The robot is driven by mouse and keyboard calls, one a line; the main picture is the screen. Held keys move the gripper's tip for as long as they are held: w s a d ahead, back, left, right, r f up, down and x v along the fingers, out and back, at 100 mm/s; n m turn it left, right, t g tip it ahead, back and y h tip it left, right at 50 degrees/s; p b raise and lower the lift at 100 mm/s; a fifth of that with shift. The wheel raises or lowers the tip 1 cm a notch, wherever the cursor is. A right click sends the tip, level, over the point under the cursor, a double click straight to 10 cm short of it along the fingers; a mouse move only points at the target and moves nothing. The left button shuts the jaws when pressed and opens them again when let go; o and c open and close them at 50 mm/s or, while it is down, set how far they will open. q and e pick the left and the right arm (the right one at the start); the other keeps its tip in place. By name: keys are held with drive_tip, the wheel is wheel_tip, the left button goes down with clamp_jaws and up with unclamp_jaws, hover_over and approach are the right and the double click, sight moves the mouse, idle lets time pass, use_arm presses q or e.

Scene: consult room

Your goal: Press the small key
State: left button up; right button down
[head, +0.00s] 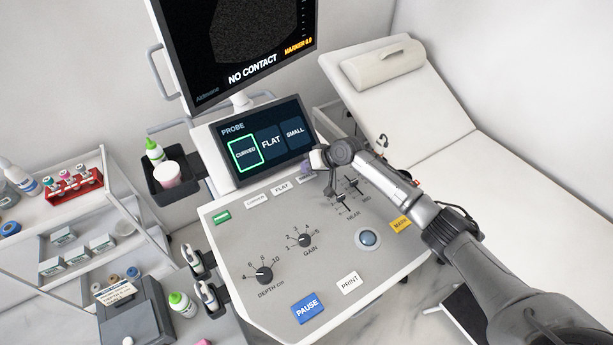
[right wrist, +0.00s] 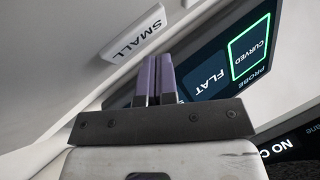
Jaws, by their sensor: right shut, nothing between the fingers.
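The small key is a white bar lettered SMALL (right wrist: 132,36) in the right wrist view, just beyond and left of my fingertips. In the head view it is hidden behind my right gripper (head: 306,172). My right gripper (right wrist: 154,62) is shut, its two purple fingers together and empty, low over the top key row. I cannot tell whether the tips touch the key or panel. The probe screen (head: 262,141) shows CURVED, FLAT and SMALL tiles, with CURVED outlined in green. My left gripper is out of view.
The FLAT key (head: 282,187) and CURVED key (head: 257,200) sit left of my right gripper in the same row. Sliders (head: 346,190) lie close below it. The large monitor (head: 240,50) stands above, and the exam couch (head: 405,110) is at the right.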

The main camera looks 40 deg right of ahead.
drive_tip(key=shift+f, duration=0.15)
drive_tip(key=shift+f, duration=0.25)
drive_tip(key=shift+f, duration=0.1)
idle(0.4)
drive_tip(key=shift+f, duration=0.4)
idle(0.4)
drive_tip(key=shift+r, duration=0.1)
drive_tip(key=shift+r+p, duration=0.7)
drive_tip(key=shift+r, duration=0.1)
drive_tip(key=shift+r, duration=0.1)
